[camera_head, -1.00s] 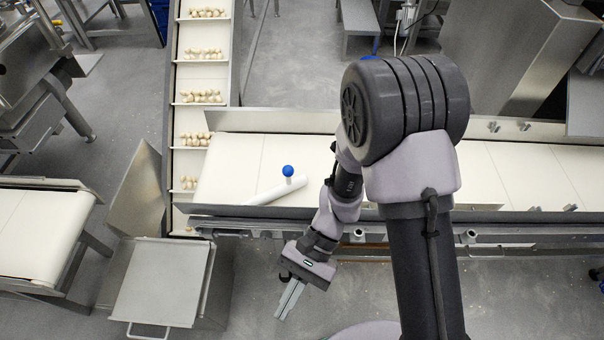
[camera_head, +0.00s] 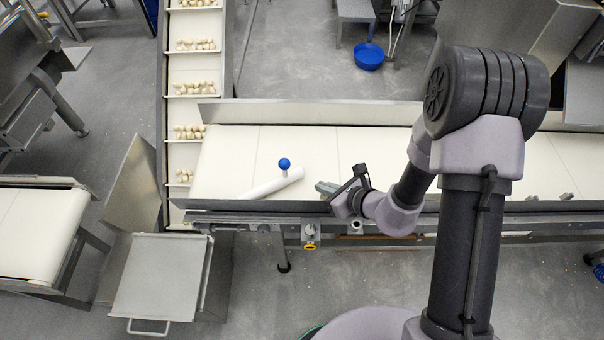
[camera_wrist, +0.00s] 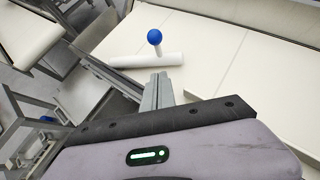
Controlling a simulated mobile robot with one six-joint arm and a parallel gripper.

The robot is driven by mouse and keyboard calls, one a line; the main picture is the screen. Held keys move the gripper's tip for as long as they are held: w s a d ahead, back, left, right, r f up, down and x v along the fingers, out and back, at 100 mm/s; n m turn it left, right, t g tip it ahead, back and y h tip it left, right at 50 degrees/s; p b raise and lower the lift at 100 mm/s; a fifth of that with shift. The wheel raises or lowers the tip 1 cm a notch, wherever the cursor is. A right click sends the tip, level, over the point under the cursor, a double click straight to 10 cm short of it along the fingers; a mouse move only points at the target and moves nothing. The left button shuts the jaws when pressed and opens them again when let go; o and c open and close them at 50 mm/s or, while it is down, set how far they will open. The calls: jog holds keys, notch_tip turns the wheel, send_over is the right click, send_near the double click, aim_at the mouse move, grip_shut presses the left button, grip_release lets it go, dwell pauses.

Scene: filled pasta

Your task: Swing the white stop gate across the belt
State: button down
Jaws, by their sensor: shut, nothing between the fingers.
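The white stop gate (camera_head: 270,185) is a white bar with a blue ball knob (camera_head: 284,163) standing on it. It lies at a slant near the front edge of the white belt (camera_head: 325,155), at its left part. In the wrist view the gate (camera_wrist: 146,60) and its knob (camera_wrist: 154,37) show just beyond the fingertips. My gripper (camera_head: 322,187) is shut and empty, over the belt's front edge, to the right of the gate and apart from it. In the wrist view my gripper (camera_wrist: 158,78) points toward the gate; whether the tips touch it there is hard to tell.
A low metal rail (camera_head: 255,205) runs along the belt's front edge, and a metal wall (camera_head: 310,112) along the back. A cleated conveyor (camera_head: 185,90) with pasta piles crosses at the left. A steel chute and bin (camera_head: 160,280) stand at front left. A blue pan (camera_head: 369,56) is behind.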

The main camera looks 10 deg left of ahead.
jog(key=a+r+b+x, duration=0.1)
jog(key=b+x, duration=0.3)
jog(key=x, duration=0.8)
jog(key=shift+w+a+r, duration=0.45)
jog(key=shift+w+r, duration=0.05)
jog(key=shift+r, duration=0.1)
jog(key=shift+w, duration=0.1)
